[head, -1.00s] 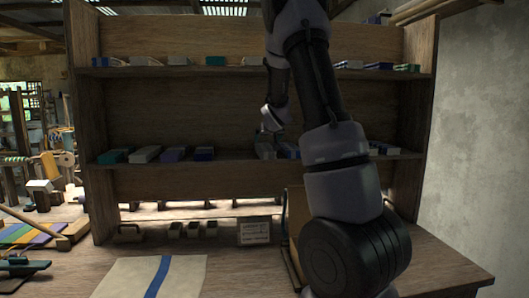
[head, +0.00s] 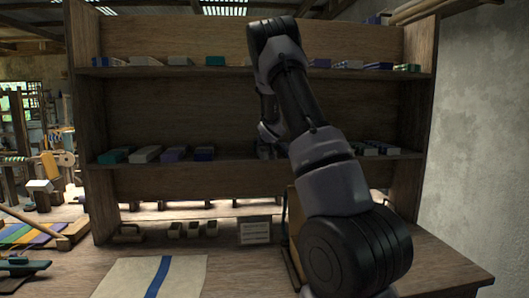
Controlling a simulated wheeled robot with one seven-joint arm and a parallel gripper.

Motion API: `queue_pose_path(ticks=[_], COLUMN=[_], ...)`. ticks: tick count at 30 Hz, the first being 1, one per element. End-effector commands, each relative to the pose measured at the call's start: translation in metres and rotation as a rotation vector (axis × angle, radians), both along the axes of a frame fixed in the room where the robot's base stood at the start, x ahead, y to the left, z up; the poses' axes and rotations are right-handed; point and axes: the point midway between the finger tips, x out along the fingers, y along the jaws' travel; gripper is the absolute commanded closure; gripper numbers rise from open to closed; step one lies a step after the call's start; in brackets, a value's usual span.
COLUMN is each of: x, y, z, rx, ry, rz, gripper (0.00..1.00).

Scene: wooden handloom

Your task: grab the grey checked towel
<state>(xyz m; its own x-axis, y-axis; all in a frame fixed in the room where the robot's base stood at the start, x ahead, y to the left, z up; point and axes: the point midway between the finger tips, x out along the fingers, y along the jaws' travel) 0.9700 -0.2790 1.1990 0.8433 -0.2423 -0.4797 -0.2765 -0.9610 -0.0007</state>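My gripper (head: 266,150) hangs at the middle shelf, right of centre, in front of the folded cloths there. It is small, dark and partly covered by my arm, so I cannot see whether its fingers are open or shut. Folded towels lie in a row on the middle shelf: a teal one (head: 117,155), a pale one (head: 145,154), a grey-purple one (head: 174,153) and a blue one (head: 204,153). No check pattern can be made out, so I cannot tell which is the grey checked towel. The cloths behind my gripper are mostly hidden.
The wooden shelf unit (head: 180,110) has upright sides and more folded cloths on its top shelf (head: 215,61). A wall stands at right.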

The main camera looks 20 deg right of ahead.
Motion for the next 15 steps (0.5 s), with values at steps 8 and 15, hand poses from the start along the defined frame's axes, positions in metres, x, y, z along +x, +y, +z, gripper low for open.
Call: queue_pose_path(ticks=[8, 15], x=[-0.0005, -0.0006], y=[-0.0002, -0.0001], z=[0.0004, 0.0011], rx=[0.0, 0.0], ry=[0.0, -0.001], rz=[0.0, 0.0], gripper=[0.61, 0.68])
